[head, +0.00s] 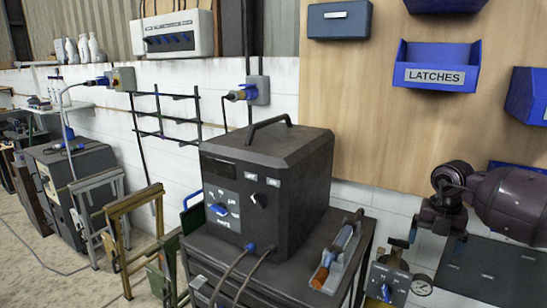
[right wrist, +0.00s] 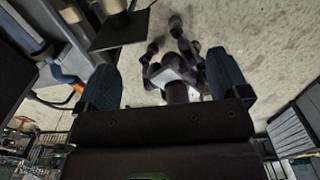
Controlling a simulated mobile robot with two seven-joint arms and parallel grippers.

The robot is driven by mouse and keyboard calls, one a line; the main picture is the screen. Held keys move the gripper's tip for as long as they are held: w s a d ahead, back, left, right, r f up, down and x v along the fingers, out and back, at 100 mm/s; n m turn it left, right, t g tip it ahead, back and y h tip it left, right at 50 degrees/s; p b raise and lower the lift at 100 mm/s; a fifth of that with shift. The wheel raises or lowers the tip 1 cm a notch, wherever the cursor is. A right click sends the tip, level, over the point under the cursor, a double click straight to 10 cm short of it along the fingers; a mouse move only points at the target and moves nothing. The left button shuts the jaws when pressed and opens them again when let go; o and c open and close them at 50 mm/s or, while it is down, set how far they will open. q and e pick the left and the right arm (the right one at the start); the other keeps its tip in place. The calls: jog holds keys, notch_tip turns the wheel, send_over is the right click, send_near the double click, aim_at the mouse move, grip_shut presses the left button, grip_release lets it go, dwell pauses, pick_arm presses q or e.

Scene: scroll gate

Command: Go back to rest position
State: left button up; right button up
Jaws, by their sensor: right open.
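My right gripper (head: 437,238) is at the right of the head view, with its dark purple arm coming in from the right edge. I cannot make out my left gripper in either view.
A dark welding machine (head: 265,190) stands on a cart in the middle, with a torch (head: 335,255) lying beside it. Blue bins (head: 435,65) hang on the wooden board behind. Folding stands (head: 130,235) are at left.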

jog(key=w+a+r+t+y, duration=0.1)
jog(key=a+r+t+y, duration=0.2)
jog(key=a+y, duration=0.35)
jog(key=w+a+r+n+t+y, duration=0.1)
jog(key=a+r+t+y, duration=0.25)
jog(key=a, duration=0.55)
jog(key=w+a+r+t+y, duration=0.1)
jog(key=a+r+t+y, duration=0.25)
jog(key=a+y, duration=0.35)
jog(key=s+d+f+m+t+h, duration=0.3)
jog(key=s+f+m+h, duration=0.25)
jog(key=f+m, duration=0.5)
jog(key=s+d+f+m+t+h, duration=0.35)
jog(key=f+m+h, duration=0.35)
jog(key=f+m, duration=0.3)
pick_arm(q)
jog(key=shift+r, duration=0.1)
pick_arm(e)
jog(key=s+d+f+m+g+h, duration=0.2)
jog(key=s+f+m, duration=0.2)
jog(key=s+f, duration=0.4)
jog(key=s+d+f+m+g+h, duration=0.2)
jog(key=s+f+m, duration=0.3)
jog(key=s+f, duration=0.4)
jog(key=s+d, duration=0.1)
jog(key=s, duration=0.5)
jog(key=shift+s+d+f+g+h, duration=0.25)
jog(key=shift+d+g+h, duration=0.05)
jog(key=shift+g+h, duration=0.05)
